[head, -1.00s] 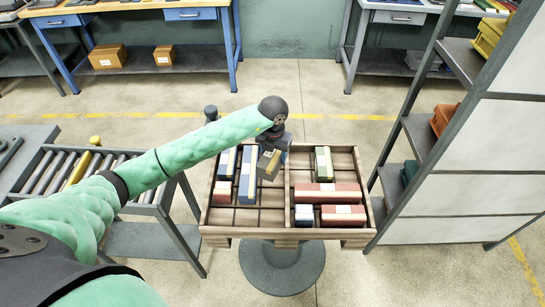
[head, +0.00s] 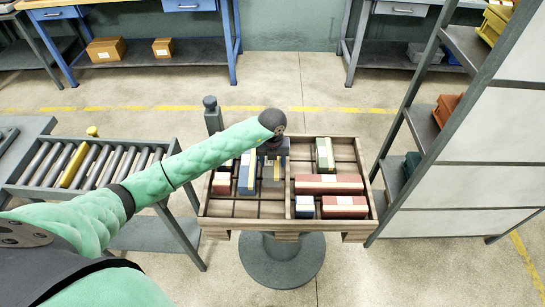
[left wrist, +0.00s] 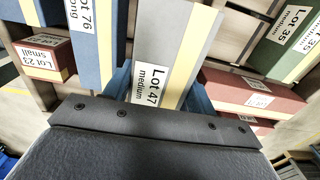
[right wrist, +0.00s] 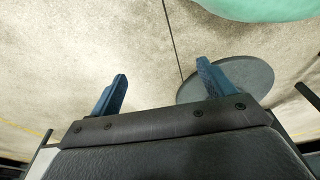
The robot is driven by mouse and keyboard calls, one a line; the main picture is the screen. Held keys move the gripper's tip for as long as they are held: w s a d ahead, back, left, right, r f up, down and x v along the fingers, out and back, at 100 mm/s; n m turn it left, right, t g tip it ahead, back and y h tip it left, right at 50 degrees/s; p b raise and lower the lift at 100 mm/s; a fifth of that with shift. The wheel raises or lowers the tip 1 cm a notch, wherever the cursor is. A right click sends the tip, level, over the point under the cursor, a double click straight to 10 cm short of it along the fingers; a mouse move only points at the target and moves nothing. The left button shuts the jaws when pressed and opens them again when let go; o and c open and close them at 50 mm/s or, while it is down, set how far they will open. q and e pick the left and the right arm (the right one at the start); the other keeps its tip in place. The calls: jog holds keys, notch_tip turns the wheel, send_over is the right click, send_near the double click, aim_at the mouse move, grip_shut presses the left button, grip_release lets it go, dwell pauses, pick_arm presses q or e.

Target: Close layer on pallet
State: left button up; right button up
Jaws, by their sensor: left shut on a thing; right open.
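My left gripper (head: 272,152) is over the wooden pallet (head: 240,223), shut on a grey box with a cream stripe (head: 272,174). In the left wrist view its label on the grey box (left wrist: 178,40) reads "Lot 47 medium". The box is roughly in line with the slats, in the left half beside the centre divider; I cannot tell whether it touches the floor. To its left are the long blue Lot 76 box (head: 246,178) and the small red Lot 23 box (head: 221,184). My right gripper (right wrist: 160,90) is open and empty, seen only in the right wrist view.
The right half holds a green box (head: 324,155), a long red box (head: 328,184), a small blue box (head: 304,206) and another red box (head: 344,207). The pallet's front left is bare. A roller conveyor (head: 95,165) stands left, a shelf rack (head: 440,130) right.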

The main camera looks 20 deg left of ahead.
pick_arm(q)
notch_tip(320, 180, down, 4)
jog(key=b, duration=0.2)
jog(key=shift+f+b, duration=0.25)
jog(key=shift+b, duration=0.15)
jog(key=shift+f, duration=0.3)
pick_arm(e)
notch_tip(320, 180, up, 8)
jog(key=w+a, duration=0.2)
jog(key=shift+a+g, duration=0.2)
jog(key=shift+g, duration=0.1)
pick_arm(q)
jog(key=shift+w+b, duration=0.1)
jog(key=shift+b, duration=0.35)
pick_arm(e)
jog(key=shift+w+f, duration=0.1)
jog(key=shift+f, duration=0.15)
pick_arm(q)
jog(key=shift+f+b, duration=0.3)
jog(key=shift+f, duration=0.15)
pick_arm(e)
jog(key=shift+f, duration=0.35)
pick_arm(q)
jog(key=o, duration=1.5)
jog(key=shift+f, duration=0.1)
pick_arm(e)
jog(key=shift+r, duration=0.1)
